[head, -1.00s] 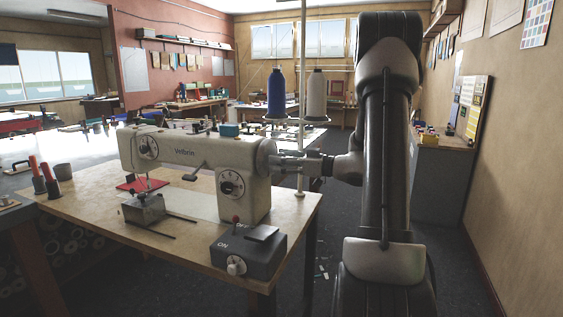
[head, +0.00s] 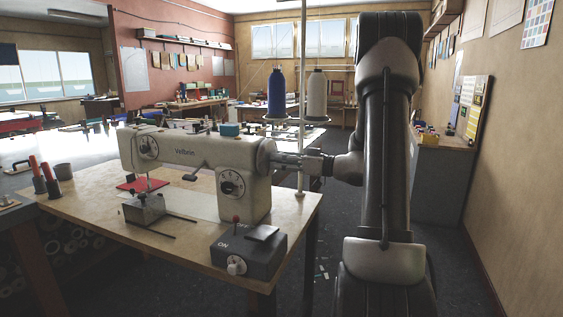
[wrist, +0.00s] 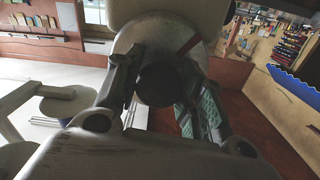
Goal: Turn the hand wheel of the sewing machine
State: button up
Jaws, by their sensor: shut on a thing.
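The cream sewing machine (head: 185,152) stands on a wooden table, its hand wheel (head: 266,153) at the right end of its arm. In the wrist view the hand wheel (wrist: 150,42) is a pale disc with a red mark at its upper right and a dark round hub in its middle. My gripper (head: 277,160) reaches the wheel from the right. In the wrist view its two fingers (wrist: 158,82) lie on either side of the hub, shut on it. The exact contact at the fingertips is partly hidden.
A dark control box (head: 248,254) marked ON, with a pale knob, sits at the table's front right. A blue thread cone (head: 276,93) and a white one (head: 316,95) stand on a pole behind my gripper. Dark floor lies open right of the table (head: 100,216).

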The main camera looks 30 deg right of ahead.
jog(key=m, duration=1)
jog(key=shift+r+m, duration=0.1)
jog(key=shift+m, duration=0.3)
jog(key=m, duration=0.3)
jog(key=shift+m, duration=0.3)
jog(key=m, duration=0.3)
jog(key=shift+m, duration=0.3)
jog(key=m, duration=0.3)
jog(key=shift+r+m, duration=0.1)
jog(key=shift+m, duration=0.3)
jog(key=m, duration=0.6)
jog(key=o, duration=1)
